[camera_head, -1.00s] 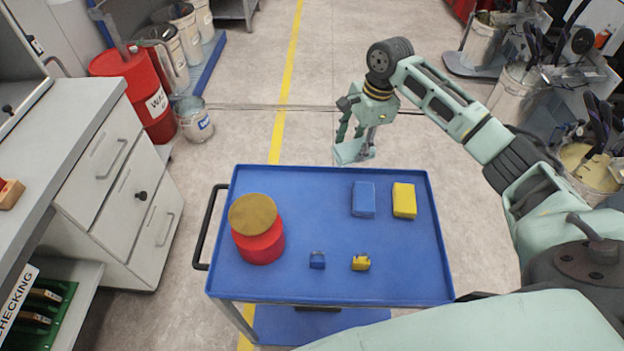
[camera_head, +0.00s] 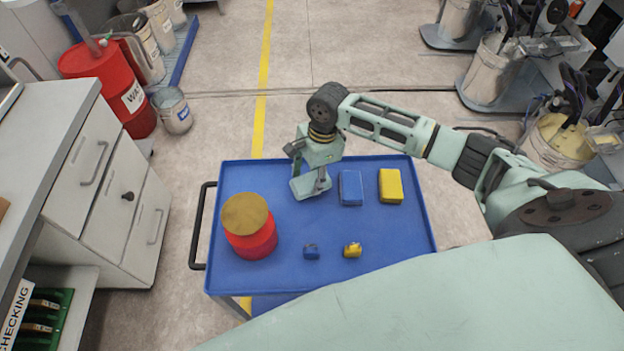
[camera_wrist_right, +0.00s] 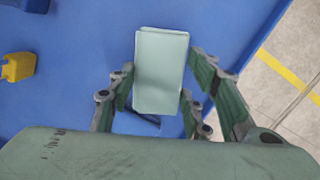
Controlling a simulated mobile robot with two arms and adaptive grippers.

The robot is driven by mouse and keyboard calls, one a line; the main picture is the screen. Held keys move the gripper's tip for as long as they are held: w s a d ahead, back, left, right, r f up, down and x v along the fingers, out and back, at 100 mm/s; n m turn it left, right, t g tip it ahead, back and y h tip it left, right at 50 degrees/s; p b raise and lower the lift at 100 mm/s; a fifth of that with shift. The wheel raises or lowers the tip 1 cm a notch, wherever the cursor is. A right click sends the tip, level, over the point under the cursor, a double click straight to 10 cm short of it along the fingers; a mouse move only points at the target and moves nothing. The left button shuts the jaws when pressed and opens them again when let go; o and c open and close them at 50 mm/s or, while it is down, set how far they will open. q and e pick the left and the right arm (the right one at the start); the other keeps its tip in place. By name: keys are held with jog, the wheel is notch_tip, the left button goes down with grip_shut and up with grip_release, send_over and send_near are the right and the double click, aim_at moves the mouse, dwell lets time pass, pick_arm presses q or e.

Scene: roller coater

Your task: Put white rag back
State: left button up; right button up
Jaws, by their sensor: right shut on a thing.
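The white rag (camera_head: 311,184) is a pale, folded block that looks slightly greenish. My right gripper (camera_head: 313,174) is shut on it and holds it over the back of the blue cart top, just left of the blue rag (camera_head: 350,188). In the right wrist view the white rag (camera_wrist_right: 160,70) shows between the fingers of the right gripper (camera_wrist_right: 158,92). I cannot tell if it touches the cart. A yellow rag (camera_head: 390,186) lies right of the blue one. My left gripper is not in view.
The blue cart (camera_head: 385,237) also carries a red can with a tan lid (camera_head: 250,228), a small blue item (camera_head: 311,251) and a small yellow item (camera_head: 352,250). Grey drawers (camera_head: 105,190) stand to the left. The cart top between the can and the small items is clear.

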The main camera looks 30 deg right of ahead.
notch_tip(320, 180, down, 2)
jog(key=shift+f, duration=0.45)
jog(key=o, duration=0.9)
jog(key=shift+o, duration=0.5)
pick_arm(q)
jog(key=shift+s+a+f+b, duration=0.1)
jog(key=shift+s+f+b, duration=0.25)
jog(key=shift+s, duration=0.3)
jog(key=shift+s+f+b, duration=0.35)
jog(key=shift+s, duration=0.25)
pick_arm(e)
notch_tip(320, 180, up, 12)
jog(key=d, duration=0.2)
